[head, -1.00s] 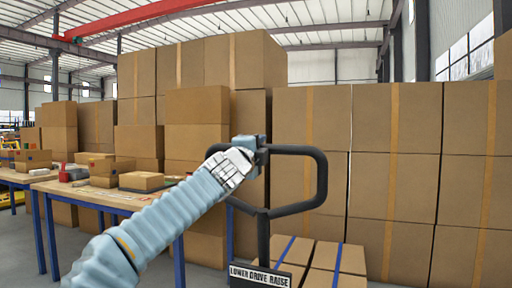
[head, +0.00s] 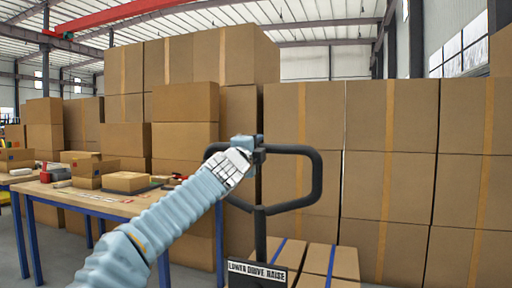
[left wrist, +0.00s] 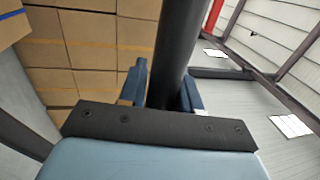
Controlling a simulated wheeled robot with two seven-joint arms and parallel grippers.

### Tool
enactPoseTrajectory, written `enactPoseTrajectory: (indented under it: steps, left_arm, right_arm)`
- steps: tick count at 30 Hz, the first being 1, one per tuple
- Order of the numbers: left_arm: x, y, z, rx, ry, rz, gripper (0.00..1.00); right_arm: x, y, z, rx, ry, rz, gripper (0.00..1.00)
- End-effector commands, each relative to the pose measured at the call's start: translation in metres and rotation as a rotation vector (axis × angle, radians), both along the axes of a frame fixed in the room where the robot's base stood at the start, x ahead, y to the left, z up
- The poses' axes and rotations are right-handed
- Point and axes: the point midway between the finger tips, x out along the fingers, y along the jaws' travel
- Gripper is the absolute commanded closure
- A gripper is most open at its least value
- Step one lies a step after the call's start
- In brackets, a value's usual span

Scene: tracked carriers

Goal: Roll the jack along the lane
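The jack shows in the head view as a black looped handle (head: 318,178) on an upright black stem, with a label plate (head: 257,273) reading "LOWER DRIVE RAISE". Low cartons with blue straps (head: 328,262) show just beyond the stem; what bears them is hidden. My right gripper is in neither view. The jack's forks and wheels are out of sight.
Tall stacks of brown cartons (head: 390,165) stand across the back and right. A wooden workbench (head: 120,203) with blue legs, small boxes and tools stands at the left. Grey floor (head: 195,278) shows between bench and jack. No lane marking is visible.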

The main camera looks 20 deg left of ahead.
Motion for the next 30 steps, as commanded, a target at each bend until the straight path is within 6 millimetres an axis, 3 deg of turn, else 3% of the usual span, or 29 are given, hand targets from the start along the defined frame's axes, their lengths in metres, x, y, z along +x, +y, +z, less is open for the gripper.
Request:
enactPoseTrajectory:
  steps: [1, 4, 14, 17, 24, 30]
  left_arm:
    - [0.001, 0.0, -0.001, 0.001, 0.001, 0.0, 0.6]
    - [0.001, 0.0, 0.0, 0.001, 0.001, 0.0, 0.47]
    - [-0.004, 0.0, -0.002, 0.0, -0.001, 0.0, 0.47]
    - [-0.017, 0.001, -0.007, 0.0, -0.003, -0.001, 0.47]
    - [-0.073, 0.006, -0.02, 0.0, -0.004, -0.001, 0.47]
    - [-0.114, 0.009, -0.026, 0.0, -0.002, 0.0, 0.47]
  right_arm:
    - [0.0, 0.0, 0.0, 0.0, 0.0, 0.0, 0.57]
    - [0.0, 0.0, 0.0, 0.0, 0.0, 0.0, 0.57]
    - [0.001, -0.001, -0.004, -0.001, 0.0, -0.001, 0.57]
    - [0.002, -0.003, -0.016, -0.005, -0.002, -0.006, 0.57]
    - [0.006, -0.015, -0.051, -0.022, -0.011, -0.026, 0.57]
    - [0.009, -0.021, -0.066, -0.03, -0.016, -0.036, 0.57]
